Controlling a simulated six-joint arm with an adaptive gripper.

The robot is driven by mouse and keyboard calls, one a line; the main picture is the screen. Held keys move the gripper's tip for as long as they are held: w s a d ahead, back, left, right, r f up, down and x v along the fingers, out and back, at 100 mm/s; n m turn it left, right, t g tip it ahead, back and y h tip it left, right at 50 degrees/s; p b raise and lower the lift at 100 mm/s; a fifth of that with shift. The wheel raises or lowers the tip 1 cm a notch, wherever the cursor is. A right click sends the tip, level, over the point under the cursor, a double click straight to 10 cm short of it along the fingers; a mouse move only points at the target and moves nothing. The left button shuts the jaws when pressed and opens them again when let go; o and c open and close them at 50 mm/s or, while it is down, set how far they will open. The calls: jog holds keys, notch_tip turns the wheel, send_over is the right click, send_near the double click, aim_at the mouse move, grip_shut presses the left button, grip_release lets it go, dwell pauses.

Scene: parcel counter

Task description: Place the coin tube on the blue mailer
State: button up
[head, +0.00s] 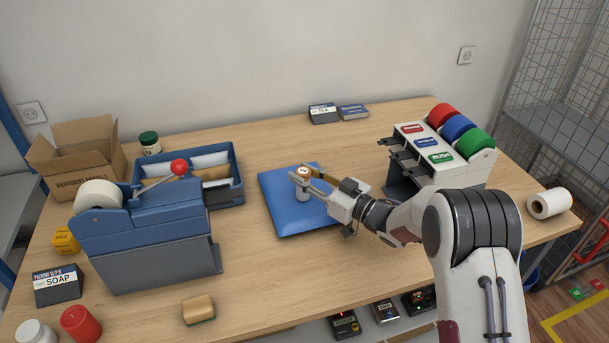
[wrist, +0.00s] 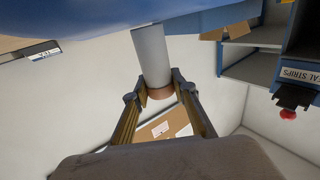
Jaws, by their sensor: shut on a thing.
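The coin tube (head: 303,194) is a pale grey cylinder with a copper-coloured end. It is upright over the middle of the blue mailer (head: 275,212), a flat blue pad on the wooden counter. My gripper (head: 304,182) is shut on the tube near its copper end, the upper end in the head view. In the wrist view the tube (wrist: 152,55) runs from between my fingers (wrist: 160,92) to the blue mailer (wrist: 85,14) across the top of the picture. Whether its lower end touches the mailer or hangs just above it, I cannot tell.
Left of the mailer stand a blue tape dispenser (head: 145,235) and a blue tray (head: 228,196). A label dispenser (head: 470,165) with red, blue and green rolls stands to the right. A tan block (head: 198,310) lies near the front edge. The counter behind the mailer is mostly clear.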

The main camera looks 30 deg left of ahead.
jog(key=o, duration=1.2)
jog(key=shift+f, duration=0.1)
jog(key=shift+v, duration=6)
jog(key=shift+r, duration=0.3)
